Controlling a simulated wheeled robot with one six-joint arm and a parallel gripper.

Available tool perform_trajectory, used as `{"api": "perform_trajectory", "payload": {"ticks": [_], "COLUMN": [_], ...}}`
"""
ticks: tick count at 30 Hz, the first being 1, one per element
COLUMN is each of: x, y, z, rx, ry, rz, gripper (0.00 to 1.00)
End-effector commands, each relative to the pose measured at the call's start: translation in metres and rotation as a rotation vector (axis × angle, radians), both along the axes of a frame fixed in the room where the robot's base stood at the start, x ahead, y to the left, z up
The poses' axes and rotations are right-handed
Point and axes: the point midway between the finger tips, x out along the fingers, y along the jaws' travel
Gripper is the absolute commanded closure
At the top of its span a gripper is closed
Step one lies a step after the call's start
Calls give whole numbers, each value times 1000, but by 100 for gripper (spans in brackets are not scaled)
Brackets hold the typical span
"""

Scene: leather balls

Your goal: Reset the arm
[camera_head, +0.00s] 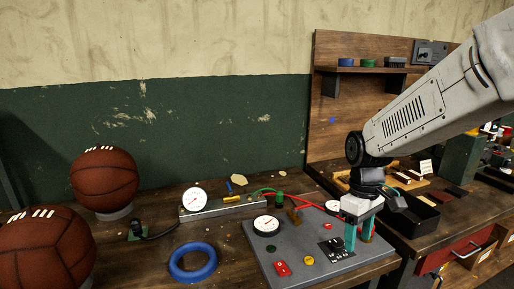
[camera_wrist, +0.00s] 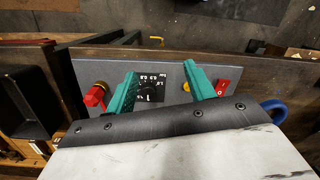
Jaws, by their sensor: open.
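My gripper (camera_head: 360,236) hangs from the arm at the right in the head view, pointing down over the right edge of a grey control panel (camera_head: 284,256). Its two teal fingers are apart with nothing between them. Whether the fingertips touch the panel cannot be told.
Two brown leather balls (camera_head: 104,179) (camera_head: 45,247) stand at the left. A blue ring (camera_head: 193,262) lies on the bench before a gauge (camera_head: 194,199). A black bin (camera_head: 412,216) is close right of my gripper. A wooden back panel with a shelf (camera_head: 372,70) rises behind.

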Motion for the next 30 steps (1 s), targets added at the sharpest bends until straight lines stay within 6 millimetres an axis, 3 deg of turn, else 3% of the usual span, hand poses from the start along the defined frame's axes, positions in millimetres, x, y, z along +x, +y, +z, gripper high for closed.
{"api": "perform_trajectory", "payload": {"ticks": [9, 15, 18, 23, 30], "x": [-111, -178, -201, -219, -222], "y": [-12, -18, -20, -22, -23], "z": [50, 67, 71, 79, 87], "rx": [-42, -45, -33, -11, 1], "ry": [-26, -85, -129, -200, -242], "rz": [-383, -559, -597, -605, -609], "gripper": [46, 46, 46, 46, 46]}}
